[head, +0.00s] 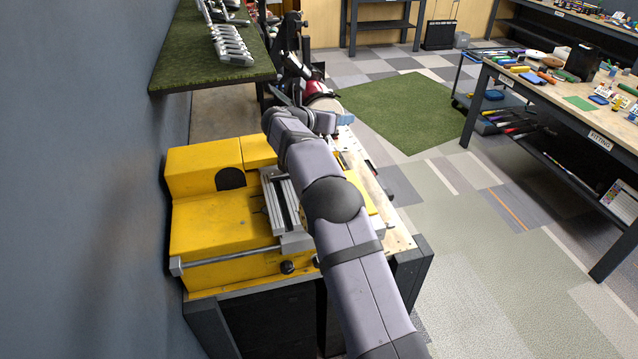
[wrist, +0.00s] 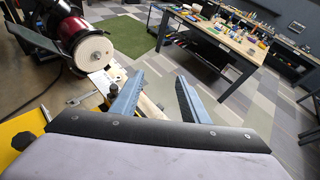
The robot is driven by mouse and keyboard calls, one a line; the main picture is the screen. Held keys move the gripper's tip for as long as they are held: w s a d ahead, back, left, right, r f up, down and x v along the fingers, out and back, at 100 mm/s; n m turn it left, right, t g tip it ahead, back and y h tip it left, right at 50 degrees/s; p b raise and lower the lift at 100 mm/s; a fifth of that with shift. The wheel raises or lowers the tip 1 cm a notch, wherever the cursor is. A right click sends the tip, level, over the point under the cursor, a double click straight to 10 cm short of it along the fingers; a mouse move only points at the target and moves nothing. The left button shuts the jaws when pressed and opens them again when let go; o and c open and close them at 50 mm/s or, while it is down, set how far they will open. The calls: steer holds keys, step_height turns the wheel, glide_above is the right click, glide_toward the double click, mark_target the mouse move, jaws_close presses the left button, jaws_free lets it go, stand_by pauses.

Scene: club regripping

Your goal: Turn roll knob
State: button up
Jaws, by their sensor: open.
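The yellow machine (head: 215,225) stands on a bench against the wall. A black knob (head: 287,267) sits low on its near side. In the wrist view a black knob (wrist: 118,72) shows just behind the left finger, and another black knob (wrist: 22,141) sits on the yellow body. I cannot tell which is the roll knob. My gripper (wrist: 160,80) is open, with two blue fingers spread apart and nothing seen held between them. It reaches out over the far right part of the bench. My arm hides part of the machine in the head view.
A red grinder with a pale round wheel (wrist: 95,50) stands beyond the machine. A wrench (wrist: 88,98) lies on the bench. A green shelf (head: 205,50) with club heads overhangs at left. A fitting table (head: 590,115) stands at right, with open floor between.

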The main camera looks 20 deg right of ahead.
steer(key=d+f+n+t+y+b, duration=0.2)
steer(key=d+n+t+y, duration=0.1)
steer(key=n+y, duration=0.15)
steer(key=s+a+f+n+y+b, duration=0.2)
steer(key=s+a+n+y, duration=0.15)
steer(key=s, duration=0.25)
steer(key=s+a+f+n+t+y+b, duration=0.1)
steer(key=s+a+n+y, duration=0.1)
steer(key=s+y, duration=0.3)
steer(key=s+a+f+n+y+b, duration=0.2)
steer(key=s+a+n+y, duration=0.1)
steer(key=s, duration=0.4)
steer(key=shift+a+p+x, duration=0.2)
steer(key=shift+p+x, duration=1.3)
steer(key=shift+x, duration=2.1)
steer(key=shift+s+f, duration=0.1)
jaws_close()
steer(key=b, duration=0.2)
steer(key=shift+a+f+h+b, duration=0.1)
steer(key=shift+f+h+b, duration=0.1)
steer(key=shift+h+b, duration=0.15)
